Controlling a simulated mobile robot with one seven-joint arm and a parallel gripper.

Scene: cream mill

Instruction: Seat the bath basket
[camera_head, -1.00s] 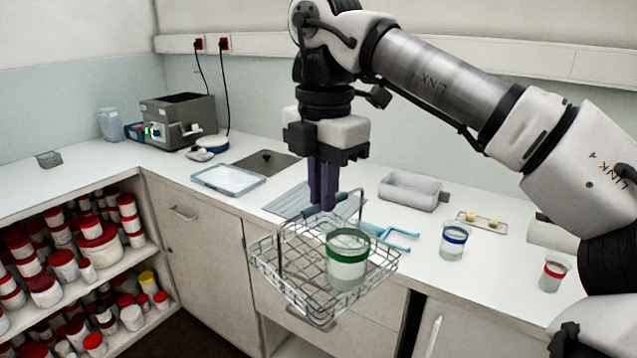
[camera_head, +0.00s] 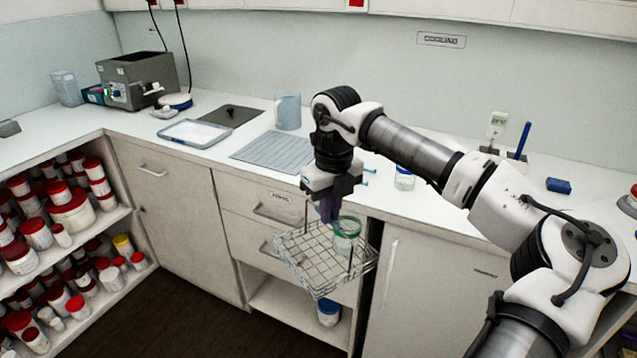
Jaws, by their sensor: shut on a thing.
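The wire basket (camera_head: 322,262) hangs in the air in front of the drawers, slightly tilted in the picture. A clear jar with a green band (camera_head: 346,238) stands inside it, toward its right side. My gripper (camera_head: 328,212) is shut on the basket's handle, above the basket; the grip itself is partly hidden by the dark fingers. A grey box-shaped device (camera_head: 142,80) with a dark top stands at the back left of the counter; I cannot tell for certain that it is the bath.
A ribbed grey mat (camera_head: 273,152), a shallow tray (camera_head: 195,133), a dark plate (camera_head: 231,116) and a clear pitcher (camera_head: 288,111) lie or stand on the counter. A blue-banded jar (camera_head: 404,179) is right of my gripper. Shelves with red-lidded tubs (camera_head: 70,212) are at left.

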